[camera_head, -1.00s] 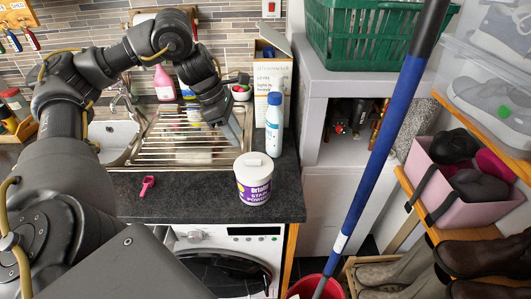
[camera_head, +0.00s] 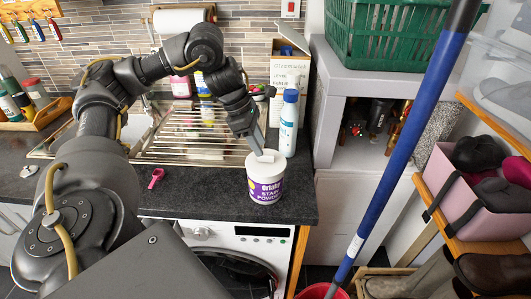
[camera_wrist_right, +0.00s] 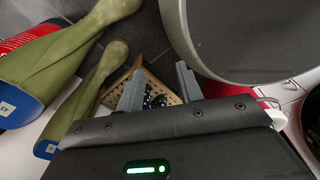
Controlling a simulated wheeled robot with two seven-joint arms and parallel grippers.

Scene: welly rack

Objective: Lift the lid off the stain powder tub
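The stain powder tub (camera_head: 266,190) is white with a purple label and stands upright near the front right of the dark worktop. Its white lid (camera_head: 257,163) sits on top, with a small raised grip (camera_head: 268,156). My left gripper (camera_head: 258,148) points down from behind, its fingertips at the lid's grip. The fingers overlap in this view, so their gap and any contact are unclear. My right gripper (camera_wrist_right: 160,88) shows in the right wrist view, fingers apart and empty, low over the floor. The tub is not in that view.
A pink scoop (camera_head: 156,178) lies left on the worktop. A blue pole (camera_head: 405,140) leans at the right. Green wellies (camera_wrist_right: 70,60) lie near my right gripper.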

